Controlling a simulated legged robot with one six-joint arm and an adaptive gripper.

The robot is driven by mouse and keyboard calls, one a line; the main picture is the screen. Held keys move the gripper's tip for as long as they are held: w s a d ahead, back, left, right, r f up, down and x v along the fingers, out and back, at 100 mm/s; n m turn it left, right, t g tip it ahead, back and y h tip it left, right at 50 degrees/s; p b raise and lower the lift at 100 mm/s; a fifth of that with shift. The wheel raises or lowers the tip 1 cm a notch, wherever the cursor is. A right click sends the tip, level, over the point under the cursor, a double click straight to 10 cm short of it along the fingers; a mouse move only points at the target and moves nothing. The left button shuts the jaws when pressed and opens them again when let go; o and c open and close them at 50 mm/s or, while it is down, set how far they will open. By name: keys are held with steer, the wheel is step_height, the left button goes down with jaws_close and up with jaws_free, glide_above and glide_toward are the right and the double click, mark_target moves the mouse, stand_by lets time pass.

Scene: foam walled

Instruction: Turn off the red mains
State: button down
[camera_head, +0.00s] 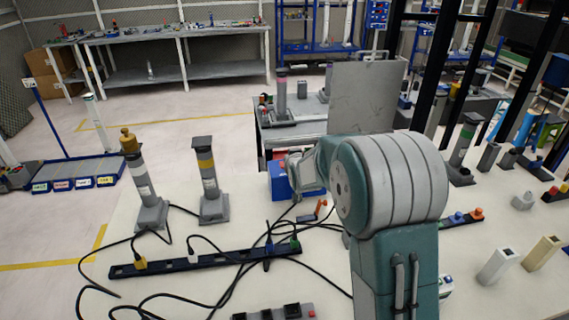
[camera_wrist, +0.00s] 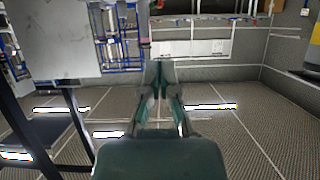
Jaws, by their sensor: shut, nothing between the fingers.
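No part labelled as red mains can be made out for certain. A long black power strip (camera_head: 205,258) lies on the pale table with yellow, white, blue and green plugs in it; no red plug shows on it. A small orange-red lever-like part (camera_head: 320,207) stands on the table just right of the strip's far end, among cables. A post with a reddish top (camera_head: 282,95) stands farther back. My gripper (camera_wrist: 158,68) is shut and empty in the wrist view, pointing away over the floor. In the head view my arm hides most of it.
A blue box (camera_head: 279,180) is beside my arm. A grey panel (camera_head: 365,98) rises behind it and shows in the wrist view (camera_wrist: 50,40). Loose black cables cross the table front; red-orange knobs (camera_head: 477,213) lie right.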

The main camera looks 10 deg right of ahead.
steer(key=x, duration=0.9)
steer(key=shift+w+f, duration=0.15)
steer(key=shift+w, duration=0.05)
step_height(320, 180, down, 3)
steer(key=shift+f, duration=0.55)
steer(key=shift+s+f, duration=0.1)
steer(key=shift+s+f, duration=0.2)
steer(key=shift+f, duration=0.25)
steer(key=shift+r, duration=0.15)
steer(key=shift+r, duration=0.7)
